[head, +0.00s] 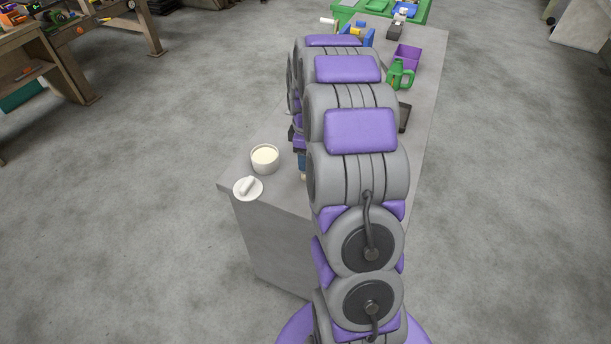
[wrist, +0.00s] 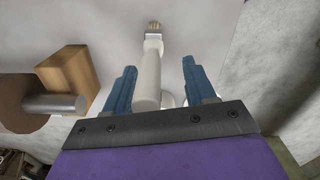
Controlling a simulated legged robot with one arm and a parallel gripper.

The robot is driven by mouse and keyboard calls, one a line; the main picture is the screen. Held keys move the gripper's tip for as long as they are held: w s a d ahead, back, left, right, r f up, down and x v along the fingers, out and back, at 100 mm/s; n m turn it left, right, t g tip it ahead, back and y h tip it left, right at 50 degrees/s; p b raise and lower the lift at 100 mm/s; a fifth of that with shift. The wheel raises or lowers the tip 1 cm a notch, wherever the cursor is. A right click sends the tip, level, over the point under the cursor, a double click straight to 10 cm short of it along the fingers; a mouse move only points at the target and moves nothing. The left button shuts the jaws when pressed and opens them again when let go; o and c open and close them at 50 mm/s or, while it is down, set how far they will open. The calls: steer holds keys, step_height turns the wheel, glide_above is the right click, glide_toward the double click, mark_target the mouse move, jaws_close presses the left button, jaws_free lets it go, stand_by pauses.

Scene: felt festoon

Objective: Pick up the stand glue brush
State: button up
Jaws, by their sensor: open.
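The stand glue brush (wrist: 151,75) shows in the wrist view, with a pale handle, a metal band and tan bristles at the far end. My gripper (wrist: 157,68) is open, its two blue fingers on either side of the handle. A gap shows between the handle and the right finger; the left finger is closer, and I cannot tell if it touches. A pale rounded edge, perhaps the stand's base, shows partly behind the handle. In the head view my arm hides the brush, and only a bit of my blue gripper (head: 302,160) shows at the bench's near end.
A white pot (head: 265,158) of cream stuff and a white lid (head: 248,188) sit left of my gripper on the grey bench (head: 225,182). A wooden block (wrist: 68,72) and a metal cylinder (wrist: 52,104) are left in the wrist view. A green mug-like thing (head: 399,75) and purple bin (head: 407,55) stand farther back.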

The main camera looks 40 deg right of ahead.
steer(key=shift+d+f, duration=0.25)
steer(key=shift+d, duration=0.3)
steer(key=shift+d+f, duration=0.2)
steer(key=shift+d, duration=0.45)
steer(key=shift+c, duration=0.8)
steer(key=shift+a+r, duration=0.15)
steer(key=shift+a, duration=0.9)
steer(key=c, duration=0.6)
steer(key=shift+d, duration=0.2)
jaws_close()
steer(key=shift+d, duration=0.55)
steer(key=shift+a+r, duration=0.35)
steer(key=shift+r, duration=0.1)
step_height(320, 180, up, 3)
steer(key=shift+p, duration=0.85)
steer(key=s+a+r+p, duration=0.1)
steer(key=s+a+p, duration=0.1)
steer(key=s+a, duration=0.9)
steer(key=shift+s+p, duration=0.3)
steer(key=shift+p, duration=0.1)
